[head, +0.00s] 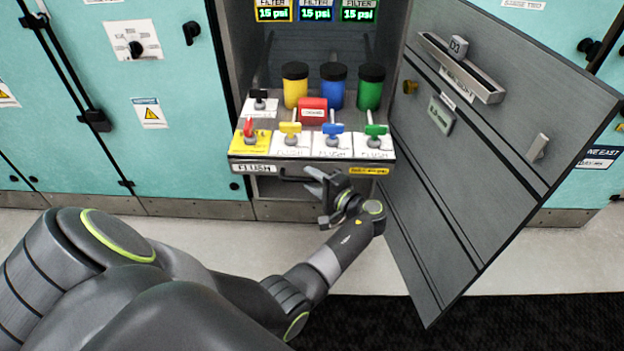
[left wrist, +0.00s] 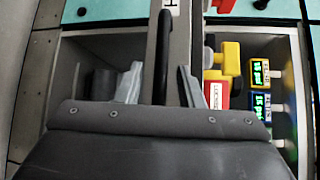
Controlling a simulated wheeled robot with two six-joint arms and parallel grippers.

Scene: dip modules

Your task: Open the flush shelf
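The flush shelf (head: 207,168) is a grey shelf in the open cabinet, with a FLUSH label (head: 254,168) on its front edge. A dark bar handle (head: 292,179) runs below that edge; part of it is hidden by my gripper. My left gripper (head: 318,187) is at the handle, under the shelf front. In the left wrist view the black handle (left wrist: 163,50) stands between the two spread fingers of the gripper (left wrist: 160,86), with gaps showing on both sides. I cannot tell how far out the shelf is. My right gripper is not in view.
Red, yellow, blue and green valves (head: 333,128) stand on the shelf, with yellow, blue and green canisters (head: 333,85) behind. The grey cabinet door (head: 480,130) hangs open at the right, close to my left wrist. The floor (head: 500,265) in front is clear.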

